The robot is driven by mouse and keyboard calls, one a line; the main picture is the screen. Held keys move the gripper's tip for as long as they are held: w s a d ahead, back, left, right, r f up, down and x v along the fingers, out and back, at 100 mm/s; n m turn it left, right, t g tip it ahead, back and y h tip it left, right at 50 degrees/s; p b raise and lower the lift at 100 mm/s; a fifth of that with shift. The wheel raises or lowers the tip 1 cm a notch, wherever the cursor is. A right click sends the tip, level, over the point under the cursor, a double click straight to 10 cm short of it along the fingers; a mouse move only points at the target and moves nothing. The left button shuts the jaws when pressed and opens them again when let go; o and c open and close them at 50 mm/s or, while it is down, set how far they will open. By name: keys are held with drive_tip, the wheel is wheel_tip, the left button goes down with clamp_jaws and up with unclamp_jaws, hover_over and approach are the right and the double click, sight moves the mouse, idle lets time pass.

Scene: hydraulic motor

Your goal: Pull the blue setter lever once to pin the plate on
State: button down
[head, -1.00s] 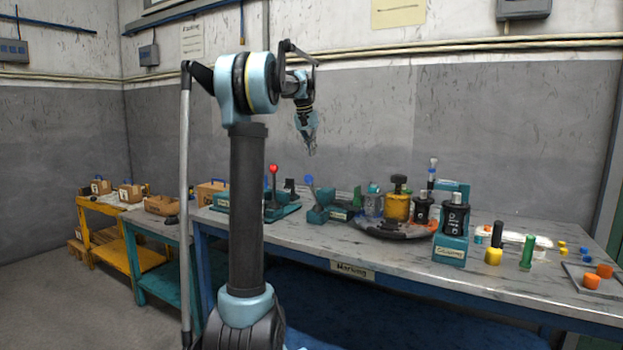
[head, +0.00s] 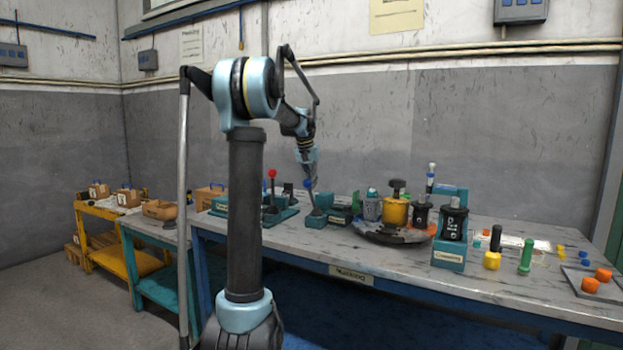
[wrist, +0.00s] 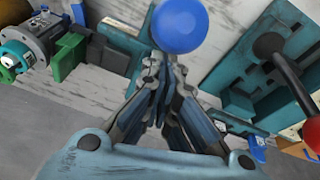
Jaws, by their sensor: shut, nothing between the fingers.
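The setter lever's blue knob (head: 307,184) sits on a thin stem that leans left above a teal base (head: 316,219) on the bench. My gripper (head: 311,183) points down right at the knob; its fingers are shut and empty. In the wrist view the round blue knob (wrist: 180,26) appears just past the tips of my gripper (wrist: 165,62). I cannot tell whether they touch. The stem below the knob is hidden in the wrist view. I cannot make out the plate for certain.
A red-knobbed lever (head: 272,174) stands close by on the left; its knob (wrist: 298,104) is at the right in the wrist view. A yellow cylinder (head: 396,212) and a teal stand (head: 449,255) are to the right. The bench front (head: 300,248) is clear.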

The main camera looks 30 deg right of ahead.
sight(311, 195)
drive_tip(key=shift+s+a+f, duration=0.15)
drive_tip(key=shift+s+a, duration=0.05)
idle(0.3)
drive_tip(key=shift+s+a+f+t+h, duration=0.2)
drive_tip(key=shift+s+a, duration=0.1)
drive_tip(key=shift+a, duration=0.2)
drive_tip(key=shift+s+a+f+t+h, duration=0.1)
drive_tip(key=shift+s+a+f+h, duration=0.15)
drive_tip(key=shift+a, duration=0.25)
drive_tip(key=shift+s+a+f+t+h, duration=0.15)
drive_tip(key=shift+s+a, duration=0.15)
drive_tip(key=shift+a, duration=0.2)
